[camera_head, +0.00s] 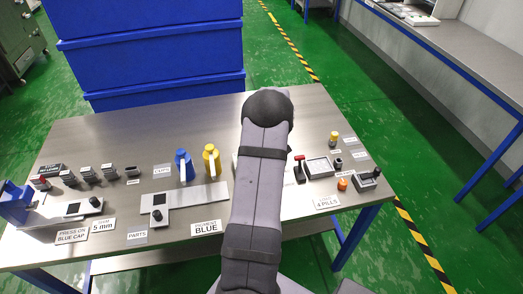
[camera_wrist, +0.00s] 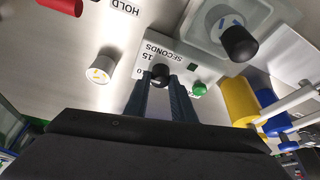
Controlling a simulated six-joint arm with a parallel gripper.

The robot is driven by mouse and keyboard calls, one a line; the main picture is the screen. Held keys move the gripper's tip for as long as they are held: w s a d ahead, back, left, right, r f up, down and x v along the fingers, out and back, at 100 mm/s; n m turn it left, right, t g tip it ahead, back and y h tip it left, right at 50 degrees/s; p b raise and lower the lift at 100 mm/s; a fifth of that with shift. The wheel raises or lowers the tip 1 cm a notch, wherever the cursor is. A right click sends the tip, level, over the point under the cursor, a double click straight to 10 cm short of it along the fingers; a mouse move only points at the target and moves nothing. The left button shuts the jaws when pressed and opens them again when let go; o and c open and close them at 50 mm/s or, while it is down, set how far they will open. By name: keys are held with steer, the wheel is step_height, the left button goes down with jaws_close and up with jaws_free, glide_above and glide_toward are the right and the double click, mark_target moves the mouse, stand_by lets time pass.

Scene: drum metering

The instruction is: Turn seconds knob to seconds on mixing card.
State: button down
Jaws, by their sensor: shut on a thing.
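In the wrist view, the seconds knob (camera_wrist: 160,72) is a small black knob on a light panel (camera_wrist: 150,57). The panel reads "SECONDS" and "15", upside down in this view; other marks by the knob are partly hidden. My gripper (camera_wrist: 161,84) is shut on the knob, with one dark finger on each side. The knob's pointer is hard to make out. In the head view, my own arm hides the knob and my gripper. I cannot pick out a mixing card; a sign reading "PIGMENT BLUE" (camera_head: 206,227) stands at the table's front edge.
A green button (camera_wrist: 200,89) sits close beside the right finger. A container with a black knob-like part (camera_wrist: 239,43), a white cup (camera_wrist: 102,66), a yellow bottle (camera_wrist: 240,100) and a blue bottle (camera_wrist: 266,98) stand around. A red part (camera_wrist: 101,13) is near a "HOLD" label (camera_wrist: 124,7).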

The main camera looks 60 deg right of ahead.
steer(key=m+h+p, duration=0.1)
steer(key=m+p, duration=0.1)
steer(key=m, duration=0.1)
steer(key=shift+w+a+r+g, duration=0.1)
steer(key=shift+r+g, duration=0.05)
steer(key=shift+g, duration=0.25)
steer(key=shift+m+g+h+p, duration=0.3)
steer(key=shift+m+g+p, duration=0.1)
steer(key=shift+m+p, duration=0.95)
steer(key=c, duration=1.5)
jaws_free()
steer(key=shift+b+v, duration=1.35)
steer(key=shift+v, duration=2.2)
steer(key=shift+a, duration=0.1)
